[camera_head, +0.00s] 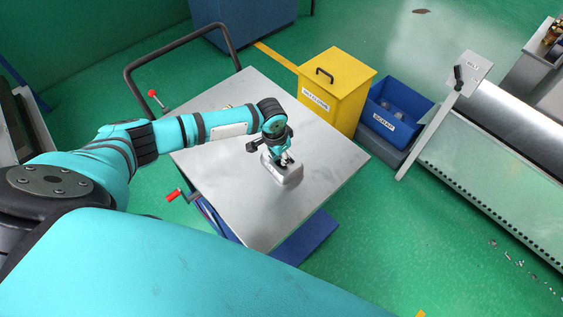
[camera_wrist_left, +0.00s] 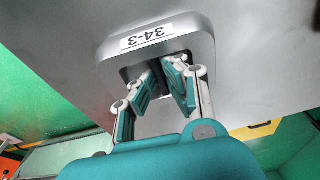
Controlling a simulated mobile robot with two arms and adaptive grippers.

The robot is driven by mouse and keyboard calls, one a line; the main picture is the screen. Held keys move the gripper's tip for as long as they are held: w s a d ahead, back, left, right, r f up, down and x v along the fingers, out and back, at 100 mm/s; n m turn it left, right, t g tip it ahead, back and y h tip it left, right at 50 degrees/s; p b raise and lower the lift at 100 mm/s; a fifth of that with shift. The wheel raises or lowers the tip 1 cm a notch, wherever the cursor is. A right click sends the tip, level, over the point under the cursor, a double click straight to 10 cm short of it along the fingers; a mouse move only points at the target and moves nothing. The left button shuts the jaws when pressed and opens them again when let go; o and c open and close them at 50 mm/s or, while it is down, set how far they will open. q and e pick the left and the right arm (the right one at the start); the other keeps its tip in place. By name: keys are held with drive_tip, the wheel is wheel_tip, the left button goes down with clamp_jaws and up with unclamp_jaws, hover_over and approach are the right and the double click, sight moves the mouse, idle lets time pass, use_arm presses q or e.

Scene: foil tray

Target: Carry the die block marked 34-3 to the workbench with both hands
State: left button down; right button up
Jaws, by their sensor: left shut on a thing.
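The die block (camera_head: 289,175) is a small grey metal block with rounded corners on the metal top of a lift cart (camera_head: 314,190). In the left wrist view the block (camera_wrist_left: 193,31) carries a white label reading 34-3, which appears upside down. My left gripper (camera_head: 283,158) is over the block, and its fingers (camera_wrist_left: 164,75) reach into the recess in the block's face. It is shut on the block, though the exact contact inside the recess is hard to see. My right gripper is not in view. The workbench cannot be made out with certainty.
A yellow lidded bin (camera_head: 346,88) and a blue scrap bin (camera_head: 411,103) stand beyond the cart. A belt conveyor (camera_head: 490,185) runs along the right. Most of the cart top is clear.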

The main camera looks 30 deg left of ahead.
use_arm(q)
drive_tip(key=shift+w+r, duration=0.15)
drive_tip(key=shift+r, duration=0.1)
